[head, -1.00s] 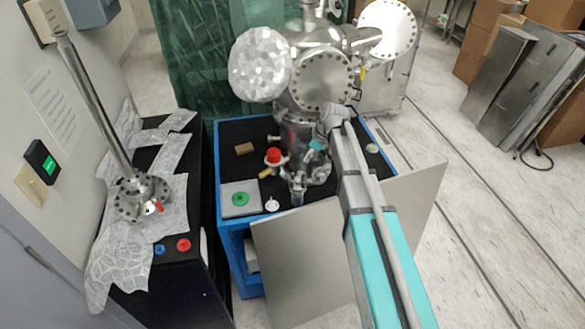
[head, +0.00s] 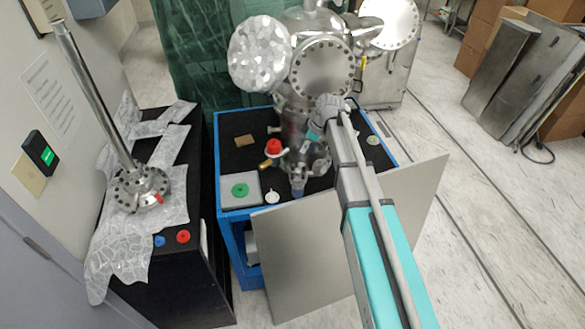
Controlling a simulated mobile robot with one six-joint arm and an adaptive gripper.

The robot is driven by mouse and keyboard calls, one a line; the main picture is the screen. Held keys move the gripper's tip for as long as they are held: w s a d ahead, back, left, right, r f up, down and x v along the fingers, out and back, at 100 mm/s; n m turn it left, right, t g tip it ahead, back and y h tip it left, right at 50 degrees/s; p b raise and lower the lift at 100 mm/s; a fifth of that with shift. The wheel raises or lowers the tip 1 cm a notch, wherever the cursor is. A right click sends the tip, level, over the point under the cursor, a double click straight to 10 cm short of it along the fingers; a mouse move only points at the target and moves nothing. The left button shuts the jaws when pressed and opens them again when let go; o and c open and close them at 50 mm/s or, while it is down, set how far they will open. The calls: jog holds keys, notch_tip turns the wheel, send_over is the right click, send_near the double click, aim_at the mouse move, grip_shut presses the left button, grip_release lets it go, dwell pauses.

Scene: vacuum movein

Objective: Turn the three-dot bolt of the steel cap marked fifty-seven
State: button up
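A steel vacuum chamber stands on the blue cart, with a round bolted cap (head: 321,67) on its front. Another round bolted cap (head: 390,20) shows at the upper right. No number or dot marks are readable on either cap, so I cannot tell which is fifty-seven or which bolt has three dots. My arm reaches from the lower right to the chamber's lower front. Its wrist (head: 328,108) is just below the front cap in the picture. My gripper's fingers cannot be made out against the steel parts there, nor whether they touch anything.
The blue cart (head: 228,213) carries a red-topped valve (head: 273,147), a green disc (head: 240,190) and a brown block (head: 244,141). A grey panel (head: 300,255) leans before it. A foil-covered black bench with a flanged tube (head: 95,100) stands left. Floor (head: 480,215) is open at right.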

aim_at(293, 165)
jog(key=shift+b+x, duration=5.3)
jog(key=shift+x, duration=0.75)
jog(key=shift+r, duration=0.1)
grip_shut()
